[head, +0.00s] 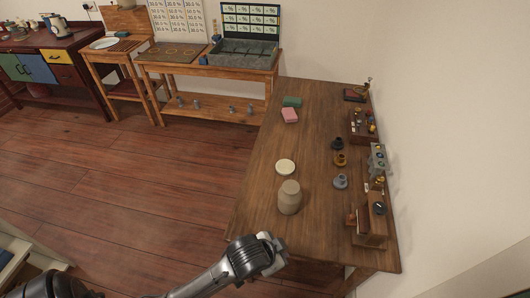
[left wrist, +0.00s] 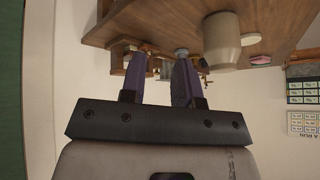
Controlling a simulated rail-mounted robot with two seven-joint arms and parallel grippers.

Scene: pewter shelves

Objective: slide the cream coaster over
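The cream coaster (head: 285,167) lies flat on the wooden table, just behind a beige pot (head: 289,197). In the left wrist view, a pale disc that looks like the coaster (left wrist: 250,39) shows beside the pot (left wrist: 221,42). My left gripper (head: 271,252) is at the table's near edge, in front of the pot and apart from the coaster. The left wrist view shows its two purple fingers (left wrist: 160,68) spread, with nothing between them. My right gripper is not in view.
A pink block (head: 289,115) and a green block (head: 292,101) lie farther back. Small dark, amber and grey cups (head: 340,181) stand right of the coaster. Wooden racks line the wall side. The table left of the coaster is clear to its edge.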

